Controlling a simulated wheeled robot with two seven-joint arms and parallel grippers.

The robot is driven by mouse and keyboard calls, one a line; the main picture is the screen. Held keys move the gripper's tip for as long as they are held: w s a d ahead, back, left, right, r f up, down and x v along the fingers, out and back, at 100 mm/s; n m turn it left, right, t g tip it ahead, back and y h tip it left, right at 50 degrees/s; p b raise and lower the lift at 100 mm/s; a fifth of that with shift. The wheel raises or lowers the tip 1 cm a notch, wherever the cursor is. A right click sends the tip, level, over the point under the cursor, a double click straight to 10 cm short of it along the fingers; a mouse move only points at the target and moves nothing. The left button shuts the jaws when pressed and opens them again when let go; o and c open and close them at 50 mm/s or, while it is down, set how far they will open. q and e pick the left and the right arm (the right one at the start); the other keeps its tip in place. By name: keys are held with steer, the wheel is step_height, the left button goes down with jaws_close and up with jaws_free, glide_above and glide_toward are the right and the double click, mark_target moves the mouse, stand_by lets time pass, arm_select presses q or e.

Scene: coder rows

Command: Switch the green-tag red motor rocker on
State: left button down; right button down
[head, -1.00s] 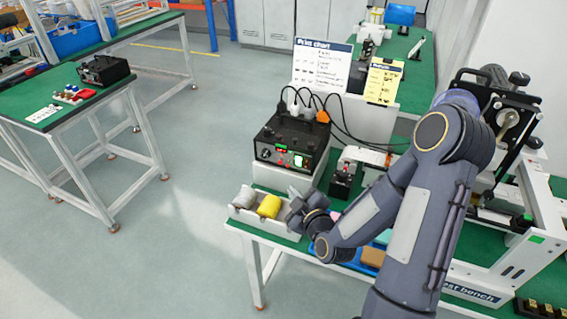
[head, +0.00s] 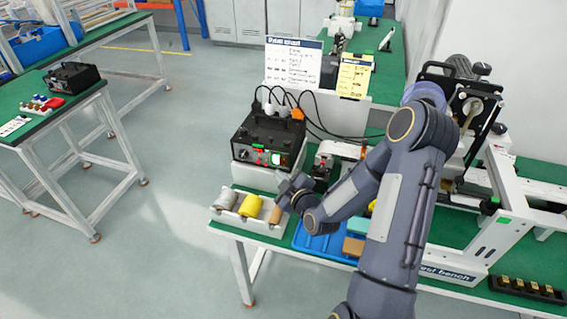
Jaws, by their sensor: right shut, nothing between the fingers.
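A black control box (head: 268,133) stands on a white riser on the green bench, with dark cables rising from its top. Its front carries a small green mark (head: 257,150), a red part (head: 276,158) and a green-lit patch beside it. These are too small to tell which is the rocker or how it is set. My right gripper (head: 284,184) is shut and empty, in front of and below the box's right front side, apparently apart from it. My left gripper is not in view.
A white tray (head: 222,213) with grey, yellow and brown rolls lies below the gripper. A blue tray (head: 312,243) and a small black-and-red device (head: 322,170) are close to my right arm. A white-framed machine (head: 470,245) stands right. Another black box (head: 72,77) sits on the left table.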

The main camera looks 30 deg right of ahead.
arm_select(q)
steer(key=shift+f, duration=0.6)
arm_select(e)
steer(key=shift+w+d+f, duration=0.2)
steer(key=shift+w+d, duration=0.45)
steer(key=shift+d, duration=0.15)
arm_select(q)
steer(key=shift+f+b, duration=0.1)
steer(key=shift+b, duration=0.25)
stand_by(0.6)
arm_select(e)
steer(key=shift+w+d+f+b, duration=0.1)
steer(key=shift+w+d+b, duration=0.1)
steer(key=shift+b, duration=0.15)
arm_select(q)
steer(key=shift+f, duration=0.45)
arm_select(e)
steer(key=shift+w+d, duration=0.1)
arm_select(q)
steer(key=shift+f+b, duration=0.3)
steer(key=shift+b, duration=0.1)
arm_select(e)
steer(key=shift+w+d, duration=0.2)
steer(key=shift+d, duration=0.05)
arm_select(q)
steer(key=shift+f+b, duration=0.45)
arm_select(e)
steer(key=shift+s+a, duration=0.5)
steer(key=shift+a, duration=0.1)
steer(key=shift+a, duration=0.1)
